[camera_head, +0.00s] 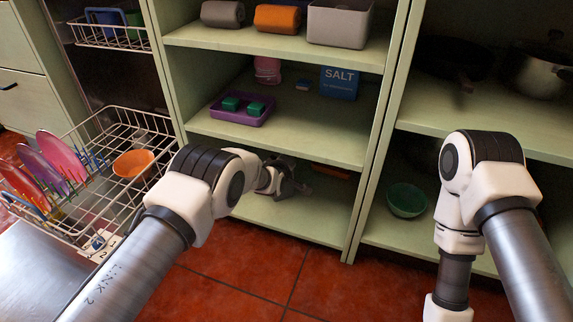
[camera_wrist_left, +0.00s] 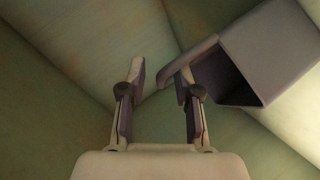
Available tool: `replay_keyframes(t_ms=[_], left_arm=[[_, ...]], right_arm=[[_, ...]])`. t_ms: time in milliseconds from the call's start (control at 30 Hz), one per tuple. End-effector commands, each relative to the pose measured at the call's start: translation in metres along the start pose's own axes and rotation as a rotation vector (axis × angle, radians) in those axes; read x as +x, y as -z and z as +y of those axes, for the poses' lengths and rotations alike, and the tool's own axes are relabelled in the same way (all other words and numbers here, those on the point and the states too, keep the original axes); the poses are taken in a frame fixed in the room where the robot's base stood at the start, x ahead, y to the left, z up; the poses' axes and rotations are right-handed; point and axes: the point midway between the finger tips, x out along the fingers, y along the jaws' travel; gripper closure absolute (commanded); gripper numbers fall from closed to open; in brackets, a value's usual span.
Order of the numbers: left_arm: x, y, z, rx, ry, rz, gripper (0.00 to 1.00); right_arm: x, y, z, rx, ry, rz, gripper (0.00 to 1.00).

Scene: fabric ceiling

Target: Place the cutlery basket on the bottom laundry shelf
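The grey-purple cutlery basket (camera_wrist_left: 265,50) shows at the upper right of the left wrist view. It is tilted in that picture, with its dark open side toward me and a curved handle at its left. My left gripper (camera_wrist_left: 162,88) is open, its fingers well apart with a bare gap between them. The handle is close to the right fingertip; I cannot tell if they touch. In the head view my left gripper (camera_head: 290,187) is inside the bottom shelf (camera_head: 300,218) of the middle cabinet; the basket is hard to make out there. My right gripper is out of view.
The shelf above holds a purple tray (camera_head: 241,110), a SALT box (camera_head: 339,83) and a pink container (camera_head: 267,69). A dishwasher rack (camera_head: 140,112) with plates and an orange bowl (camera_head: 133,163) stands left. A green bowl (camera_head: 406,200) sits in the right cabinet.

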Motion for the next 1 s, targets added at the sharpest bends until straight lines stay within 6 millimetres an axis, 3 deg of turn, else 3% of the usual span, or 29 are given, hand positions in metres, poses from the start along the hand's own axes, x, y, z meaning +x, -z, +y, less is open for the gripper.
replay_keyframes(t_ms=[167,300,400,600,900,967,1000], left_arm=[[-0.035,0.004,0.008,0.002,0.005,-0.003,0.68],[-0.074,0.004,0.008,0.001,0.007,-0.003,0.68],[-0.097,0.003,0.006,0.002,0.005,-0.003,0.68],[-0.119,0.0,0.001,0.0,0.002,-0.002,0.68],[-0.119,0.0,-0.002,0.003,0.005,-0.002,0.68],[-0.124,0.001,-0.014,0.022,0.031,-0.006,0.68],[-0.13,0.002,-0.03,0.047,0.065,-0.012,0.68]], right_arm=[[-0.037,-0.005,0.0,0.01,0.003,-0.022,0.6],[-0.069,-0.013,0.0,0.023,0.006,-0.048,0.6],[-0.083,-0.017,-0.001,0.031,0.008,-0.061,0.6],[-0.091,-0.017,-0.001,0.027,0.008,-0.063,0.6],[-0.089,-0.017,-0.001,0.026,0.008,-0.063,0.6],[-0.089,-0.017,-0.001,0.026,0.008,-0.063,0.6],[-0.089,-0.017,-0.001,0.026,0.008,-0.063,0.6]])
